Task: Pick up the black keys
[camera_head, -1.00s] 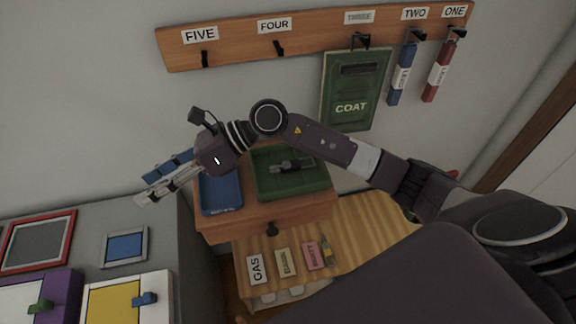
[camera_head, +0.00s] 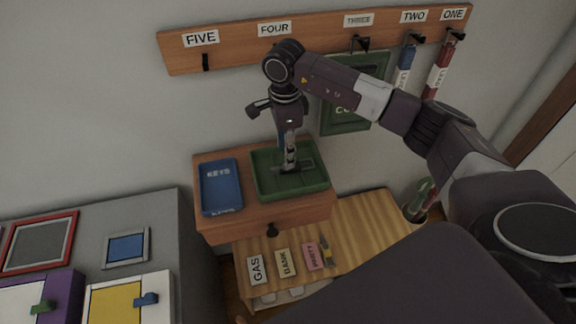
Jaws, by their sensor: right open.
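The green tray (camera_head: 262,188) sits on the small wooden cabinet, beside the blue tray (camera_head: 220,190) labelled KEYS. A small dark object, which may be the black keys (camera_head: 307,164), lies in the green tray, mostly hidden by my gripper. My right gripper (camera_head: 290,168) points straight down over the green tray, with its fingers at the dark object. It is open; whether the fingers touch the object cannot be told. My left gripper is not in view.
A wooden hook rail (camera_head: 320,37) runs along the wall, with a green COAT bag (camera_head: 343,122) and blue and red tags hanging from it. A grey surface (camera_head: 150,215) with frames and boxes is at left. GAS, BANK and PARTY cards lie on a lower shelf.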

